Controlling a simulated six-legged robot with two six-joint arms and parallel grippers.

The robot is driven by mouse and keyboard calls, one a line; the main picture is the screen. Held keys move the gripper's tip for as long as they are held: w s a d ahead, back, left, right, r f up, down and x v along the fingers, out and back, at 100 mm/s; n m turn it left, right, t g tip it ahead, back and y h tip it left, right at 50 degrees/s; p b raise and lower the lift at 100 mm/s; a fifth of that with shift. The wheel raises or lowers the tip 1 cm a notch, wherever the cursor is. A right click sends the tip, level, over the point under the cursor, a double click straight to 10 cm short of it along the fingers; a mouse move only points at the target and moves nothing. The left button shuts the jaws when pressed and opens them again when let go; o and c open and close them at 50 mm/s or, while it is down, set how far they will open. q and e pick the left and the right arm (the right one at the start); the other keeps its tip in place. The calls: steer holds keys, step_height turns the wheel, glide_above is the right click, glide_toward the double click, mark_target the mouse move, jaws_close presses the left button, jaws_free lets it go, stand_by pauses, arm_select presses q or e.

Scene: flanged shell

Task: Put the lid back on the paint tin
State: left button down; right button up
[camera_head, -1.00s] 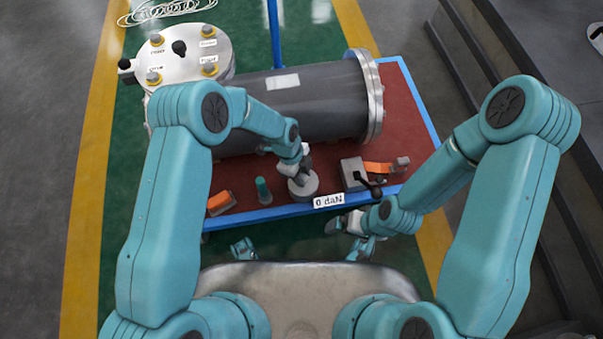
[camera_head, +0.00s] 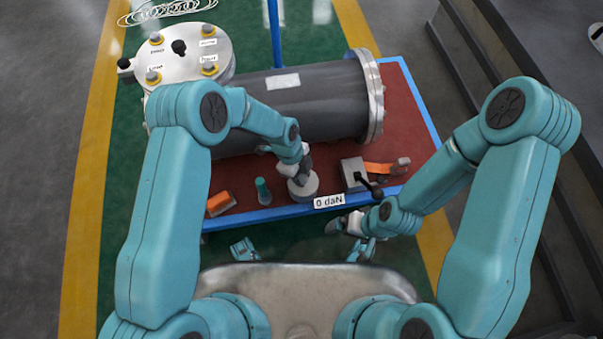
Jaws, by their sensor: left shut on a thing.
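A small grey round paint tin (camera_head: 306,192) stands near the front edge of the red bench top. My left gripper (camera_head: 299,174) points down right over the tin and is shut on what looks like its lid. The dark jaws cover most of the lid, so I cannot tell whether it touches the rim or sits level. My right gripper (camera_head: 341,225) is low in front of the bench, apart from the tin. Its fingers are too small and partly hidden to tell whether they are open.
A large dark flanged cylinder (camera_head: 320,105) lies behind the tin. A teal-topped cone (camera_head: 263,191) and an orange block (camera_head: 220,203) stand to the left. A grey block with a black lever (camera_head: 354,174) and an orange strap (camera_head: 380,168) are to the right. A "0 daN" label (camera_head: 329,201) is on the front edge.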

arm_select(q)
steer(key=shift+f+b, duration=0.2)
steer(key=shift+b, duration=0.35)
stand_by(1.1)
stand_by(0.3)
steer(key=shift+c, duration=1.5)
jaws_free()
steer(key=shift+r, duration=0.1)
steer(key=shift+r+p, duration=2.15)
steer(key=shift+r, duration=1.3)
steer(key=shift+c, duration=0.4)
jaws_close()
